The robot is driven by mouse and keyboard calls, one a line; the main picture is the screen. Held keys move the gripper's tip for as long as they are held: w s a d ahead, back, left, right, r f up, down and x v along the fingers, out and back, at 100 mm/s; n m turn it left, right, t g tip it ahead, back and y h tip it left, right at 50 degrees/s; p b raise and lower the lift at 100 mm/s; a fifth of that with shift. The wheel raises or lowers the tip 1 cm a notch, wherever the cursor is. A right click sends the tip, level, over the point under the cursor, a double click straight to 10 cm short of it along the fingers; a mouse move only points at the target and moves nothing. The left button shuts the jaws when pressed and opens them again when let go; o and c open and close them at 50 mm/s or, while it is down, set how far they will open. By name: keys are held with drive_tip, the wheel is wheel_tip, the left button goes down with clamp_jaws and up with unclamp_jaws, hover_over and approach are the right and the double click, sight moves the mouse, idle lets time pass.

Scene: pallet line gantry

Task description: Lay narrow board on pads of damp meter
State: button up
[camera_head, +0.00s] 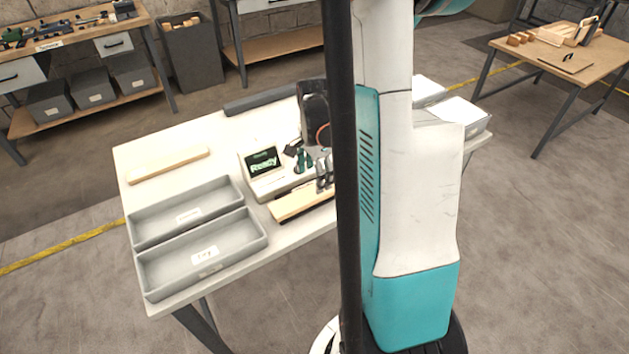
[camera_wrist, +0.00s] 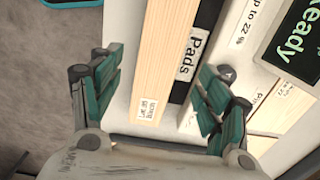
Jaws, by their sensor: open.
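A pale board (camera_head: 300,201) lies at the front of the meter (camera_head: 256,178) on the white table. In the wrist view the board (camera_wrist: 163,55) runs lengthwise between my fingers and has a small label, too blurred to read surely. A black strip marked "Pads" (camera_wrist: 207,28) lies along the board's right side; whether the board rests on pads underneath is hidden. The meter's screen (camera_wrist: 300,40) reads "Ready". My gripper (camera_wrist: 158,88) is open, one finger on each side of the board; contact is not clear. In the head view, my gripper (camera_head: 325,172) is partly hidden by my arm.
Another pale board (camera_head: 168,163) lies at the table's back left. Two grey trays (camera_head: 196,262) stand at the front left. White boxes (camera_head: 470,112) stand at the right end. A pale wooden piece (camera_wrist: 283,108) shows lower right in the wrist view.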

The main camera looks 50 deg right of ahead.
sight(314, 191)
wheel_tip(314, 191, up, 6)
drive_tip(key=p, duration=0.1)
drive_tip(key=shift+r+p, duration=0.15)
drive_tip(key=shift+p, duration=0.15)
idle(0.4)
